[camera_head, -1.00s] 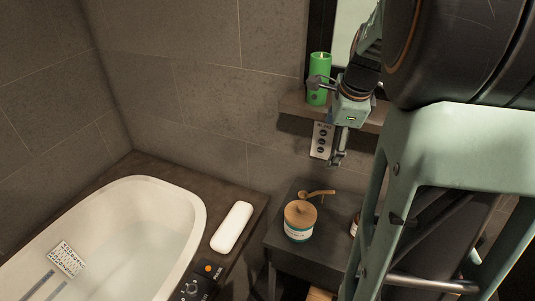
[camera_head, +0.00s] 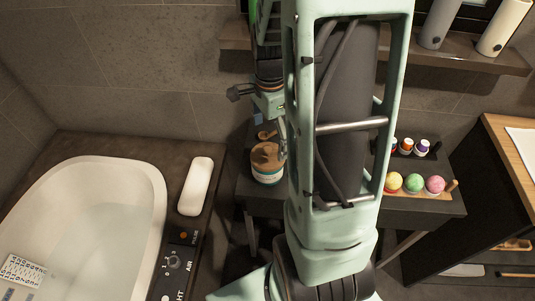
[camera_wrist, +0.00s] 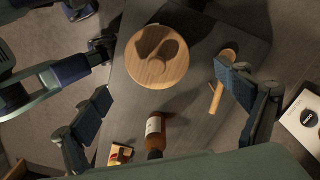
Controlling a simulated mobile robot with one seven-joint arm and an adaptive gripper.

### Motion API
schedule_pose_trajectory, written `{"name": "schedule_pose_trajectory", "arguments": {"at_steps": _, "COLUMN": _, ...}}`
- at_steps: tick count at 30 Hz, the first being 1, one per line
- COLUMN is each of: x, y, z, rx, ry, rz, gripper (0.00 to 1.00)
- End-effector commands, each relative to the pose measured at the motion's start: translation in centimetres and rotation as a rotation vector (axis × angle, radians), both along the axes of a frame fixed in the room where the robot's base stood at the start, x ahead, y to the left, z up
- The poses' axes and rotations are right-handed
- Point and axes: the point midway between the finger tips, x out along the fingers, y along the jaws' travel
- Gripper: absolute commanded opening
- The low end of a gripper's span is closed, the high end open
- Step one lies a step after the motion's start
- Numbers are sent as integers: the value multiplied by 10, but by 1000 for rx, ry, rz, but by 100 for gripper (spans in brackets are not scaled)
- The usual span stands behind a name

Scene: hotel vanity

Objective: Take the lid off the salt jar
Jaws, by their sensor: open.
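The salt jar (camera_head: 267,174) is a white and teal jar on the dark side table, with its round wooden lid (camera_head: 267,152) on top. In the wrist view the lid (camera_wrist: 157,70) is seen from above, with shadows across it; the jar's body is hidden beneath it. My gripper (camera_wrist: 166,108) is open and empty, with its fingers wide apart. The lid lies between and beyond the fingers in that picture, and I see no contact. In the head view my gripper is beside and above the jar, partly hidden by my arm.
A wooden scoop (camera_wrist: 217,88) lies close right of the lid, near the right finger. A brown bottle (camera_wrist: 157,128) stands near the jar. Coloured balls (camera_head: 414,183) and small bottles (camera_head: 407,146) are on the table's right. The bathtub (camera_head: 160,215) is at left.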

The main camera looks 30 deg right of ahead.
Motion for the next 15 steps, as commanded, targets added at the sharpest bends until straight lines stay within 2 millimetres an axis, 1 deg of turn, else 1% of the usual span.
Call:
{"name": "schedule_pose_trajectory", "arguments": {"at_steps": 6, "x": -5, "y": 2, "z": -32, "rx": 2, "ry": 5, "rz": -1, "gripper": 92}}
{"name": "schedule_pose_trajectory", "arguments": {"at_steps": 9, "x": -4, "y": 1, "z": -44, "rx": 1, "ry": 4, "rz": -1, "gripper": 92}}
{"name": "schedule_pose_trajectory", "arguments": {"at_steps": 12, "x": -3, "y": 1, "z": -50, "rx": 0, "ry": 0, "rz": -1, "gripper": 92}}
{"name": "schedule_pose_trajectory", "arguments": {"at_steps": 15, "x": -3, "y": 1, "z": -50, "rx": 0, "ry": -1, "rz": 0, "gripper": 92}}
